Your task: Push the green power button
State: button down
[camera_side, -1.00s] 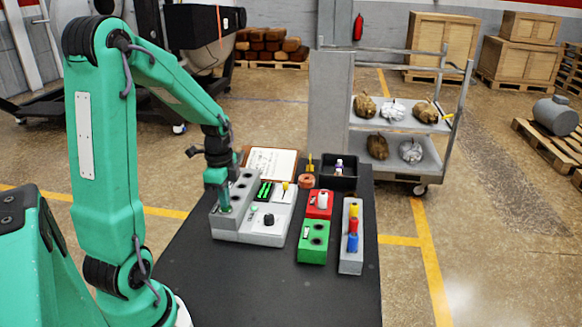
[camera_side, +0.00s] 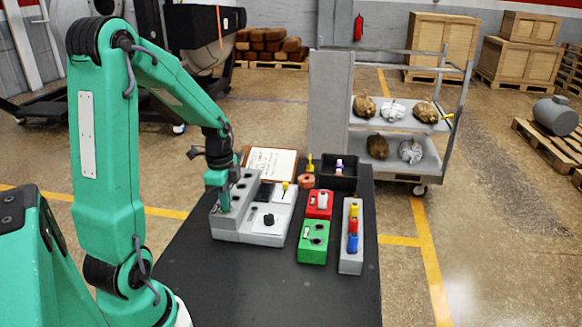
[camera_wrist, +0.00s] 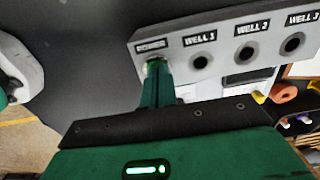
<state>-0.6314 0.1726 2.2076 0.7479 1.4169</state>
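The grey instrument (camera_side: 262,236) stands on the black table. Its raised panel (camera_wrist: 222,38) carries a blurred label, apparently POWER, and round holes marked WELL 1, WELL 2 and WELL 3. The green power button (camera_wrist: 154,62) sits under that first label, mostly hidden by my fingertips. My gripper (camera_wrist: 157,72) has its fingers together, with nothing seen between them, and the tips are at the button, apparently touching it. In the side view my gripper (camera_side: 224,208) points down onto the near end of the panel, hiding the button. The instrument's display (camera_side: 264,191) is dark.
Right of the instrument are a green block (camera_side: 313,249), a red block (camera_side: 319,212) and a grey rack (camera_side: 350,264) with coloured caps. A black bin (camera_side: 338,184) and a clipboard (camera_side: 272,161) lie behind. The table's front is clear.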

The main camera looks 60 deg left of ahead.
notch_tip(320, 180, up, 14)
jog(key=shift+f, duration=0.2)
dwell(0.4)
jog(key=shift+d, duration=0.1)
jog(key=s+d+r+n+t, duration=0.1)
jog(key=d+n, duration=0.3)
jog(key=d, duration=0.6)
jog(key=s+d+r+n+t, duration=0.1)
jog(key=s+d+n+t, duration=0.3)
jog(key=d, duration=0.6)
jog(key=shift+s+d+n, duration=0.15)
jog(key=shift+s+n, duration=0.1)
jog(key=shift+n, duration=0.25)
